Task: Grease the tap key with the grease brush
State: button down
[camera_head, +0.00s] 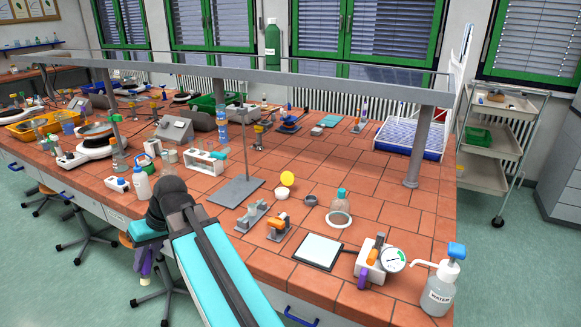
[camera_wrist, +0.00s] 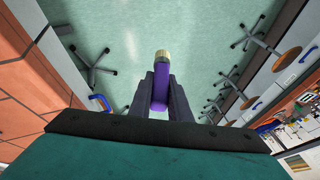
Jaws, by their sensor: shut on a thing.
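My gripper (camera_wrist: 161,82) is shut on the purple handle of the grease brush (camera_wrist: 160,92) in the wrist view. The brush's pale yellowish tip points away from the jaws, with green floor behind it. In the head view the purple handle (camera_head: 145,262) shows below my wrist, off the bench's front edge. An orange piece in a grey cradle (camera_head: 277,227) on the bench looks like the tap key, but it is too small to be certain. My gripper is well to the left of it and apart from it.
A grey cradle (camera_head: 252,215) stands beside the orange piece. A gauge device (camera_head: 372,262) with orange and purple parts, a pale square plate (camera_head: 318,250) and a water bottle (camera_head: 440,285) stand to the right. A stand with a rod (camera_head: 236,191) is behind. Stools are under the bench.

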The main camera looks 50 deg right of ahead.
jog(key=d+r+m+t+p, duration=0.15)
jog(key=d+r, duration=0.25)
jog(key=d, duration=0.9)
jog(key=s+d+r+m+t+p, duration=0.1)
jog(key=s+d+r, duration=0.2)
jog(key=d, duration=0.8)
jog(key=s+d+r+m+t+h+p, duration=0.1)
jog(key=s+d+r, duration=0.3)
jog(key=d, duration=0.7)
jog(key=s+d+r+m+t, duration=0.2)
jog(key=s+d, duration=0.3)
jog(key=d, duration=0.6)
jog(key=shift+s+d+r+m+h+p, duration=0.3)
jog(key=shift+r+m+h+p, duration=0.1)
jog(key=shift+r, duration=0.4)
jog(key=shift+f, duration=0.2)
jog(key=shift+f+b, duration=1.4)
jog(key=shift+f, duration=0.95)
